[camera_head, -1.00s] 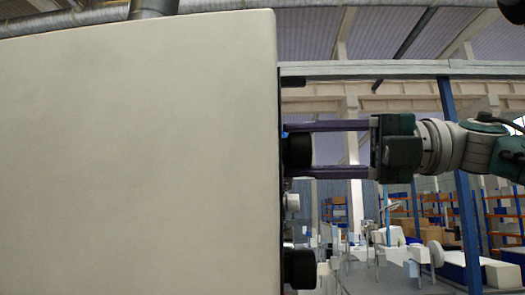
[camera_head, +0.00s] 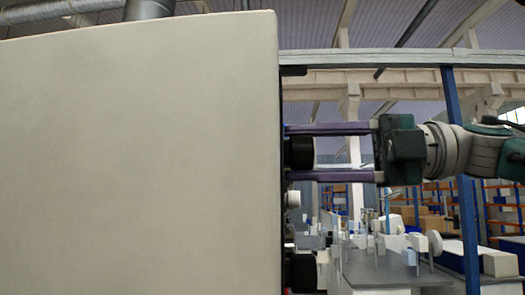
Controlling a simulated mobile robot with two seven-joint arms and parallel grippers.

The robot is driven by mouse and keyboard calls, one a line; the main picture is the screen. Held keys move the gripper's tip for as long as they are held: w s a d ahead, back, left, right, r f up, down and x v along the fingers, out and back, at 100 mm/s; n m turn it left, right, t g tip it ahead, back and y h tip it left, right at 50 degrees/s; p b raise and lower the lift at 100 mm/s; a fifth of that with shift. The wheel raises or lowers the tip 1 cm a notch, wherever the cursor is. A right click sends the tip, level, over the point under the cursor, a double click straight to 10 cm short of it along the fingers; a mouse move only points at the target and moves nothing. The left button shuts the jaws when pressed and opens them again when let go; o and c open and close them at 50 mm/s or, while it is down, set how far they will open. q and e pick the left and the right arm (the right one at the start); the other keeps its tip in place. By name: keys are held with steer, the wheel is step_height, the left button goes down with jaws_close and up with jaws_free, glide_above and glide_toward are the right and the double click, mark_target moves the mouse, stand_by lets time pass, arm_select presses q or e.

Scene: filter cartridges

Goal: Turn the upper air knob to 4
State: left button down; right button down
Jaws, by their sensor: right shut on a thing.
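The upper air knob (camera_head: 300,152) is a black round knob seen from the side, sticking out from the right face of a large cream cabinet (camera_head: 140,150). My right gripper (camera_head: 300,152) comes in from the right, with one purple finger above the knob and one below it, shut on it. The knob's face, its pointer and any scale numbers are hidden from this side. My left gripper is not in view.
A second black knob (camera_head: 302,271) sticks out lower on the same face. A small white fitting (camera_head: 293,199) sits between the two knobs. A blue post (camera_head: 467,220) and work tables stand further back at the right.

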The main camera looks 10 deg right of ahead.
steer(key=shift+c, duration=1.5)
jaws_free()
steer(key=b+v, duration=0.7)
steer(key=v, duration=0.3)
